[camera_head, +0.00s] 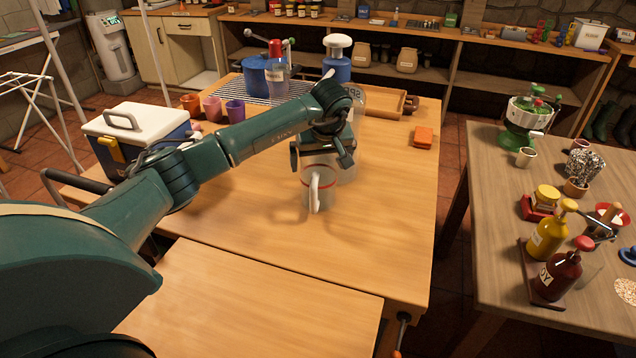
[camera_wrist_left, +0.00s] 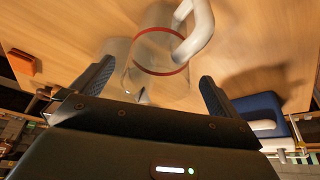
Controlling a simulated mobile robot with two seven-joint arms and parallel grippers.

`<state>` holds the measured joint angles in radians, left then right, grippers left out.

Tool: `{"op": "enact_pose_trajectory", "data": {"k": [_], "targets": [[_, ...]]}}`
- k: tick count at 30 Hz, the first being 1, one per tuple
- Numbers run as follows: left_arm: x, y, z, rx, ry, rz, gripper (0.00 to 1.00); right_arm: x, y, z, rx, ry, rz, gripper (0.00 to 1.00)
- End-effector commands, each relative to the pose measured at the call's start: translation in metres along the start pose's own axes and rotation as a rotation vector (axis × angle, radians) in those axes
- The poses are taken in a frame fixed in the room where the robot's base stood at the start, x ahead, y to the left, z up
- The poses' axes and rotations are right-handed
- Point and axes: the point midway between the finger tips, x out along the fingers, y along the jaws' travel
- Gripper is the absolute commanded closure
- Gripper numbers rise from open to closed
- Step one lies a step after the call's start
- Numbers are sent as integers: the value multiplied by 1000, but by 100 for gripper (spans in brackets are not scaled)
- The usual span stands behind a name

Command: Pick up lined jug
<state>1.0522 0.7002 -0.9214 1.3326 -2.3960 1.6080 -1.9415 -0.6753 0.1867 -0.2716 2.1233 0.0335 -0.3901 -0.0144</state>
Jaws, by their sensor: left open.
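The lined jug (camera_head: 318,194) is whitish with a red line round it and stands on the wooden table, its handle facing me. My right gripper is not in view.
A pale see-through vessel (camera_head: 349,170) stands close behind the jug. An orange block (camera_head: 423,137) lies to the right. A cooler box (camera_head: 130,133) and several cups (camera_head: 212,108) are at left. The table's front right is clear.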

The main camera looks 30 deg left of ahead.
Motion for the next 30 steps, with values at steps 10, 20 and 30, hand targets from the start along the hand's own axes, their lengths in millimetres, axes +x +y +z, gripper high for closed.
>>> {"op": "enact_pose_trajectory", "data": {"k": [10,20,30], "targets": [[44,0,-2,0,-1,-1,0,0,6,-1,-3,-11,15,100],[45,0,-2,1,-1,-1,7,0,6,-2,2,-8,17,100],[45,0,-2,0,-1,-1,35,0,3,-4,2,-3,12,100]]}}
